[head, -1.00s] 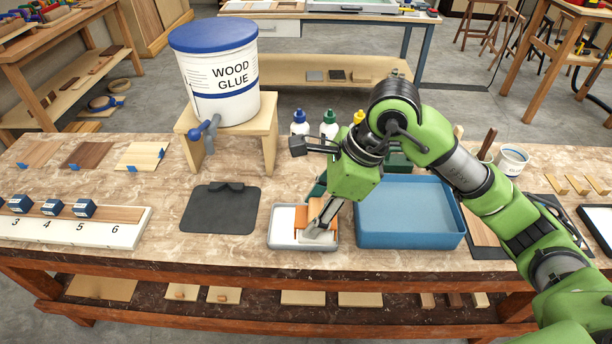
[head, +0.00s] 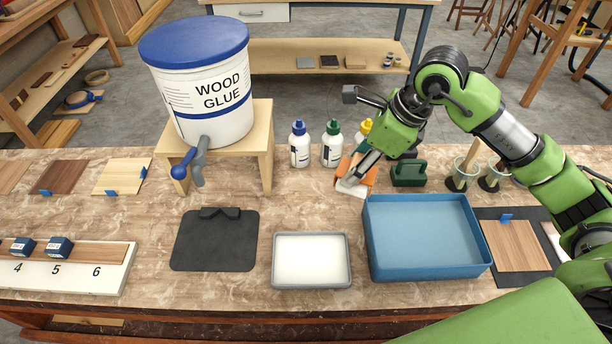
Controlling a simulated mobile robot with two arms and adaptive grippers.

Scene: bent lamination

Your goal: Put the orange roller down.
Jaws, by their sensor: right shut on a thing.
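The orange roller (head: 368,181) is in my right gripper (head: 352,184), which is shut on it. It is behind the blue tray's left back corner, in front of the glue bottles. The gripper's fingers hide part of the roller. I cannot tell whether the roller touches the table. The small grey tray (head: 312,261) with a white inside stands at the front, with nothing in it. My left gripper is not in view.
A blue open tray (head: 425,237) stands right of the grey tray. A dark mat (head: 214,240) lies to the left. Glue bottles (head: 332,143) and a green caddy-like item (head: 408,173) stand close to the gripper. A wood glue bucket (head: 208,95) sits on a wooden stand.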

